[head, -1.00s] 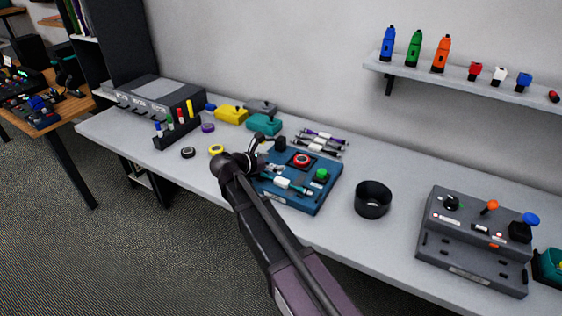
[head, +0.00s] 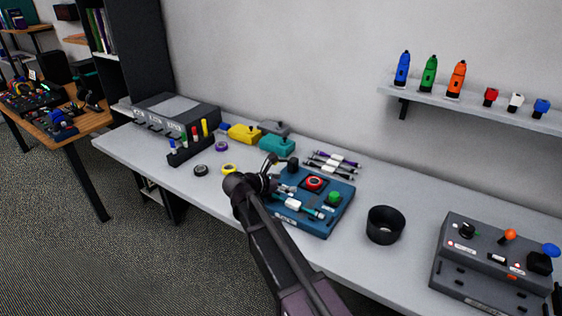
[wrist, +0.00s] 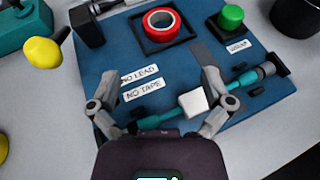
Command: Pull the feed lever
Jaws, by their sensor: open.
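The blue board (head: 331,220) lies on the bench with a red tape roll (head: 314,182) and a green button (head: 334,198). A teal cable (wrist: 161,117) with a white tag (wrist: 194,103) lies across it. A yellow rounded knob (wrist: 42,52) shows by the board's left edge in the wrist view. An orange-knobbed lever (head: 509,235) stands on the grey control box at the right. No label shows which is the feed lever. My gripper (wrist: 155,95) is open over the board, its fingers apart near the "NO LEAD" and "NO TAPE" labels. I cannot tell if it touches the cable.
A black cup (head: 385,225) stands right of the board, and the grey control box (head: 478,270) is farther right. A black block (wrist: 86,27) stands at the board's upper-left corner. Bare bench lies around the cup.

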